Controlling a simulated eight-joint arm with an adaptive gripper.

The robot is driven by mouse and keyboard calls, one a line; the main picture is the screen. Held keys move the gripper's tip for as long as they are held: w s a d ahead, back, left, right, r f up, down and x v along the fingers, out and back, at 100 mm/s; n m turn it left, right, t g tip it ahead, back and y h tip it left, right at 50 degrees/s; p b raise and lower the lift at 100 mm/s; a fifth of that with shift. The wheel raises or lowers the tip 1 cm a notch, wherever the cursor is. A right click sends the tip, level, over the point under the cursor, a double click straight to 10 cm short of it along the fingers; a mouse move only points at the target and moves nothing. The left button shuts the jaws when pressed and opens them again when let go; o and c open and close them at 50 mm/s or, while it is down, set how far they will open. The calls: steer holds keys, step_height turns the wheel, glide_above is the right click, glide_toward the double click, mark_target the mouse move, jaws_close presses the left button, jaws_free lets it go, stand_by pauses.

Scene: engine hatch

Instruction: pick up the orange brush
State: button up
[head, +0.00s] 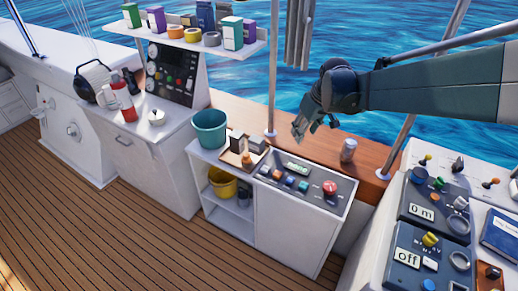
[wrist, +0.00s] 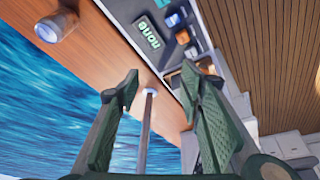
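A small orange item (head: 247,158) stands on a wooden tray (head: 229,158) on the white cabinet in the head view. It is too small to tell whether it is the orange brush, and no other clear brush shows. My gripper (head: 316,124) is in the air above the wooden ledge, to the right of the tray and higher than it. In the wrist view my gripper (wrist: 160,82) has its two fingers wide apart with nothing between them. The right finger hides part of the tray area there.
The cabinet's control panel (head: 305,176) has a red button and several knobs. A teal bucket (head: 209,130) stands left of the tray. A metal can (head: 348,150) stands on the ledge (head: 320,150). A thin pole (head: 272,70) rises between the tray and my gripper.

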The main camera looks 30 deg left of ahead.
steer(key=a+f+n+g, duration=0.1)
steer(key=a+f, duration=0.3)
steer(key=a, duration=0.2)
steer(key=a+f+n, duration=0.1)
steer(key=a+f, duration=0.3)
steer(key=a, duration=0.3)
steer(key=n+g, duration=0.1)
steer(key=n, duration=0.1)
glide_above(246, 154)
steer(key=d, duration=0.2)
step_height(246, 154, down, 8)
steer(key=shift+s+f+p, duration=0.15)
steer(key=shift+s+p, duration=0.1)
steer(key=shift+p, duration=0.05)
steer(key=shift+d, duration=0.1)
steer(key=shift+f, duration=0.1)
steer(key=shift+x, duration=1.2)
steer(key=shift+f, duration=0.1)
steer(key=shift+b+x, duration=0.8)
steer(key=shift+x, duration=1.7)
steer(key=shift+c, duration=0.6)
